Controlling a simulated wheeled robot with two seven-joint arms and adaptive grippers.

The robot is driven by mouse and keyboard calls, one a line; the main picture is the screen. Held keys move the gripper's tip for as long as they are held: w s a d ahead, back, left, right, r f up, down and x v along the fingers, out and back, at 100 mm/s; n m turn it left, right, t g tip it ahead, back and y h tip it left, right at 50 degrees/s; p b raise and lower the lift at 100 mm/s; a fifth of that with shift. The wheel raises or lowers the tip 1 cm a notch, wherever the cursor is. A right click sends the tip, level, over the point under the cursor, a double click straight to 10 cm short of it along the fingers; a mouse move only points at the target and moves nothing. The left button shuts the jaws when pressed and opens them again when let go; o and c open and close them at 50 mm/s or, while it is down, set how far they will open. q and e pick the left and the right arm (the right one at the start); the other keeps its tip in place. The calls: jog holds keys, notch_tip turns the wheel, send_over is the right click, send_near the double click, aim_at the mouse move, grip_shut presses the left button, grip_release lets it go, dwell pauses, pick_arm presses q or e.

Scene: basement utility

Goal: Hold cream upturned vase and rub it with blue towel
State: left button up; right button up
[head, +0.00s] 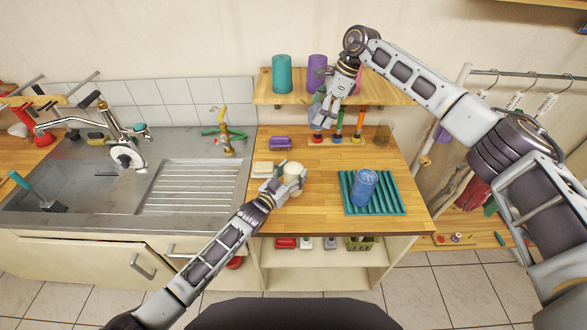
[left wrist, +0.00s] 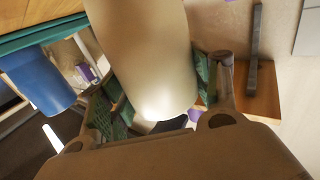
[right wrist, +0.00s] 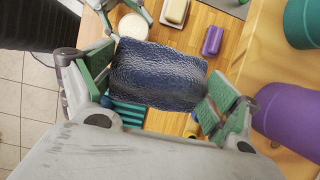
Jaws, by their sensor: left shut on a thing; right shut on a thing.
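The cream vase (head: 294,168) is held upside down at the left front of the wooden counter. My left gripper (head: 288,184) is shut around it; the left wrist view shows the vase (left wrist: 150,55) between the green finger pads. My right gripper (head: 325,112) is higher, over the back of the counter. In the right wrist view it is shut on the dark blue towel (right wrist: 155,75), which spans between its pads. The towel is hard to make out in the head view. The towel and the vase (right wrist: 133,25) are apart.
A blue cup (head: 363,187) stands on a teal ribbed mat (head: 395,204) at the right. Tumblers (head: 282,73) stand on the back shelf. A sink (head: 95,180) is at the left.

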pick_arm(q)
jog(key=o, duration=1.2)
jog(key=shift+s, duration=0.15)
jog(key=shift+v, duration=5.85)
jog(key=shift+s+a, duration=0.1)
